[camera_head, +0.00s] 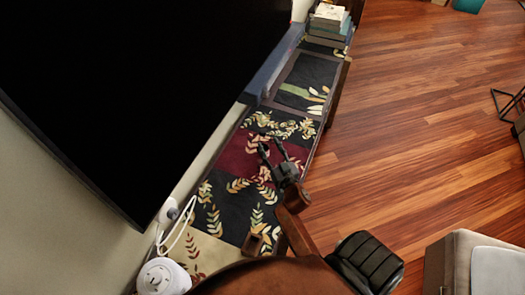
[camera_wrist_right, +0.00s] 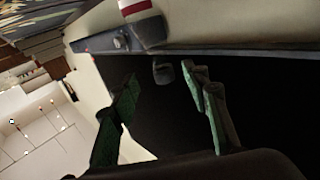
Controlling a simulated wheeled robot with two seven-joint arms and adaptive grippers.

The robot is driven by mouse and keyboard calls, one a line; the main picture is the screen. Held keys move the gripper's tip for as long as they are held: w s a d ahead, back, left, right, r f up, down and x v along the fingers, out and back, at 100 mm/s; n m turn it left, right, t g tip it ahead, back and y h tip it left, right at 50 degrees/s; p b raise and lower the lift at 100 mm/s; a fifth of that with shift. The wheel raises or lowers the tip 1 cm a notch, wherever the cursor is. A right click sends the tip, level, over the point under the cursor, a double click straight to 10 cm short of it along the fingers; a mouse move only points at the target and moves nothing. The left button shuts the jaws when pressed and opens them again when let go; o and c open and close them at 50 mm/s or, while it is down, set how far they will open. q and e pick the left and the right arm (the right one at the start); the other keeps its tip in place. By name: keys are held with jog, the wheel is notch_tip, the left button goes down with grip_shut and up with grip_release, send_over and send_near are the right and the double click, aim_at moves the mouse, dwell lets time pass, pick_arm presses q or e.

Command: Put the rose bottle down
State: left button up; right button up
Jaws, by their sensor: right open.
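My right gripper (camera_head: 271,146) is over the patterned runner on the long low cabinet, its two dark fingers spread apart. In the right wrist view the open gripper (camera_wrist_right: 168,95) shows green finger pads with nothing between them. I cannot make out a rose bottle for certain in either view. A dark piece with a red and white band (camera_wrist_right: 137,10) shows at the top of the wrist view; I cannot tell what it is. My left gripper is not in view.
The runner (camera_head: 236,160) covers the cabinet top. A large black screen (camera_head: 130,80) hangs along its left side. Stacked books (camera_head: 328,24) lie at the far end; a white round device (camera_head: 162,277) with a cord is at the near end. Wooden floor (camera_head: 420,110) lies open to the right.

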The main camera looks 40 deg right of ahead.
aim_at(264, 137)
jog(key=x, duration=0.5)
jog(key=shift+w+b, duration=0.25)
jog(key=shift+b, duration=0.05)
jog(key=shift+r, duration=0.1)
jog(key=shift+c, duration=0.6)
grip_shut()
